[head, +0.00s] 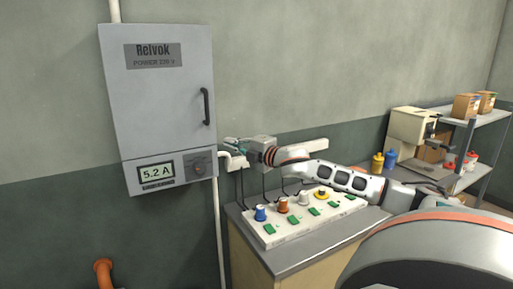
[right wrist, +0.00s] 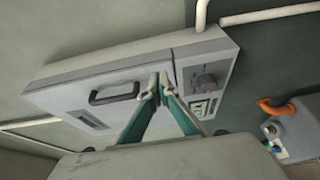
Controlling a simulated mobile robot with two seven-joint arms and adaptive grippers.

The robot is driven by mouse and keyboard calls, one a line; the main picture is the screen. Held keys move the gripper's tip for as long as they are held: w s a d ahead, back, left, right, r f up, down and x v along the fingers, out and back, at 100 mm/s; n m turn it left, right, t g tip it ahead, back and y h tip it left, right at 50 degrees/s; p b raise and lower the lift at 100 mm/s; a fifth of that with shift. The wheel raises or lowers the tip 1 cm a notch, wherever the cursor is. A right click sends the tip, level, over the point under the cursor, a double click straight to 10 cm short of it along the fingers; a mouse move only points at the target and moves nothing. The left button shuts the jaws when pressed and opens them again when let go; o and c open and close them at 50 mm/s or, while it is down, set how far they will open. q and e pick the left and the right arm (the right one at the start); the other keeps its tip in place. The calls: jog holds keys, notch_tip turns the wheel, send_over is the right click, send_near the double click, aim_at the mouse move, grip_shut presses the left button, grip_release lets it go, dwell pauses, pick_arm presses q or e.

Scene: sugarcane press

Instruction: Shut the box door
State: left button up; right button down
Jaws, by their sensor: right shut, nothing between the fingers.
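The grey power box hangs on the wall in the head view. Its door (head: 160,95), labelled Relvok, has a dark vertical handle (head: 206,106) and looks flush with the box, with no visible gap. The door (right wrist: 75,95) and handle (right wrist: 114,93) also show in the right wrist view. My right gripper (head: 229,144) is shut and empty, to the right of the box's lower part. In the right wrist view, its closed fingertips (right wrist: 157,90) appear near the seam between door and lower panel; I cannot tell if they touch. My left gripper is not in view.
A button panel (head: 300,229) lies on a counter (head: 290,258) below my right arm. Shelves (head: 480,120) stand at the right.

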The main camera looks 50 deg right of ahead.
jog(key=s+d+p, duration=0.2)
jog(key=s+d, duration=0.1)
jog(key=s, duration=0.4)
jog(key=shift+s+d, duration=0.25)
jog(key=shift+d, duration=0.05)
dwell(0.4)
jog(key=shift+f, duration=0.1)
